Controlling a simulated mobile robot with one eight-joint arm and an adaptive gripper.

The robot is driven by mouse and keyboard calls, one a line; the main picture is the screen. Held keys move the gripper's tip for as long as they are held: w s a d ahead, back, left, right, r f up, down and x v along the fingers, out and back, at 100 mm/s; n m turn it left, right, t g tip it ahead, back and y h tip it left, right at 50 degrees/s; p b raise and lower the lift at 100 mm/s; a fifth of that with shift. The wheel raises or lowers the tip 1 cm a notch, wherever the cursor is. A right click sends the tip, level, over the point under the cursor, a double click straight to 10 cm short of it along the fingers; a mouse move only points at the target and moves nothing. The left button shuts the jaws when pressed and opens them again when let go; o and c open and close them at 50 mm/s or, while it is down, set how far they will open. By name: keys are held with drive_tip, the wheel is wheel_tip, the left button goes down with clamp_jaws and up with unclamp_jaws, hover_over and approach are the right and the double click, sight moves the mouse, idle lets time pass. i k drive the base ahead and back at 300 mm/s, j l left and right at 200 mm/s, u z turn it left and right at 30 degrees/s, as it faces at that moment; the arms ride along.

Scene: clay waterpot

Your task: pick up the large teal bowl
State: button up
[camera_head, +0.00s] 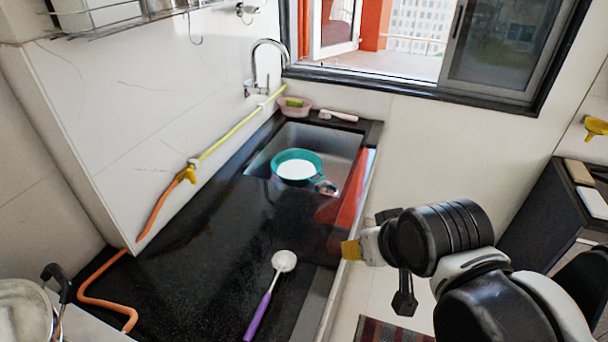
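The large teal bowl (314,157) sits in the sink at the back of the dark counter. A white round piece (295,170) fills its inside, and I cannot tell if it is a dish or the bowl's lining. A small metal item (326,187) is close to the bowl's front right side. My gripper (350,250) is right of the counter's front edge, in front of the bowl and well apart from it. A yellowish tip shows at its end. Its fingers are not clear enough to tell whether they are open, and I see nothing held.
A ladle with a purple handle (260,311) lies on the counter (205,255). A yellow and orange hose (160,210) runs along the left wall. A faucet (267,62) rises behind the sink (342,146). A pink dish (294,108) and brush (338,115) are behind it.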

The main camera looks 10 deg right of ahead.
sight(295, 168)
drive_tip(key=i+l, duration=0.25)
drive_tip(key=i+l+u, duration=0.1)
drive_tip(key=l, duration=0.35)
drive_tip(key=i+l, duration=0.55)
drive_tip(key=l, duration=0.25)
drive_tip(key=i+l+u, duration=0.1)
drive_tip(key=l, duration=0.25)
drive_tip(key=i+l, duration=0.3)
drive_tip(key=i+l+u, duration=0.1)
drive_tip(key=l, duration=0.4)
drive_tip(key=i, duration=0.1)
